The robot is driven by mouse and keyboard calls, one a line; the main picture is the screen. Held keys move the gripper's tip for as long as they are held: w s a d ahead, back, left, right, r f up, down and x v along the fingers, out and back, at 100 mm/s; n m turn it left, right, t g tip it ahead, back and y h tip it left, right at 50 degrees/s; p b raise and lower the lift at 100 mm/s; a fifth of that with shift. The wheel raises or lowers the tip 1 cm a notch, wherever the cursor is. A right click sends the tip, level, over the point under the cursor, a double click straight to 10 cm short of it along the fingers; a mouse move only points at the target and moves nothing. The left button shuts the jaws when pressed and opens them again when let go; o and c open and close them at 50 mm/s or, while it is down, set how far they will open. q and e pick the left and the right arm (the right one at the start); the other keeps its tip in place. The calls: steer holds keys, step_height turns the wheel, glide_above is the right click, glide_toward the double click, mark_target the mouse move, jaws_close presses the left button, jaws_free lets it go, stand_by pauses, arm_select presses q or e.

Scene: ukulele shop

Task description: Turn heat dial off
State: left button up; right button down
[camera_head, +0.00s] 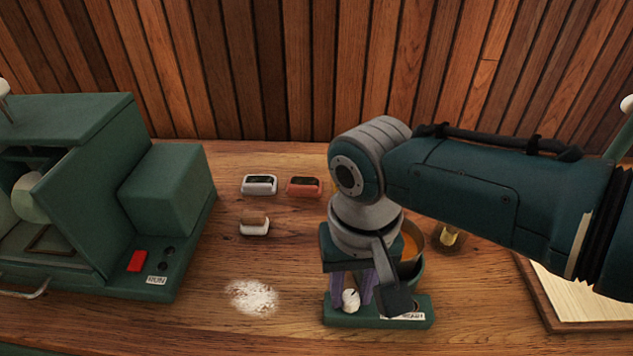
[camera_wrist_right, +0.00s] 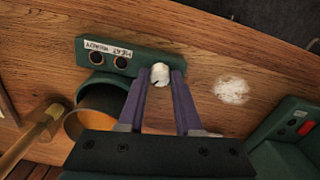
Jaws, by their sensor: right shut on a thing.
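The heat dial is a small white knob (camera_head: 350,299) on the front panel of a green heater unit (camera_head: 340,318). My right gripper (camera_head: 351,292) reaches down over the panel, its purple fingers on either side of the dial. In the right wrist view the dial (camera_wrist_right: 160,75) sits between the two fingertips, and the gripper (camera_wrist_right: 161,76) is shut on it. A dark mark shows on the dial's face, but its exact setting is hard to read. My left gripper is not in view.
A pot with orange-brown contents (camera_head: 411,245) sits behind the panel, partly hidden by my arm. A green machine with a red switch (camera_head: 137,261) stands at left. White powder (camera_head: 252,297) and small blocks (camera_head: 304,187) lie between. A wooden board (camera_head: 580,297) is at right.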

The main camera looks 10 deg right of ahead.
mark_target(351, 296)
steer(key=n, duration=0.5)
steer(key=shift+n, duration=1.1)
steer(key=c, duration=0.6)
jaws_free()
step_height(351, 296, up, 10)
steer(key=p, duration=0.4)
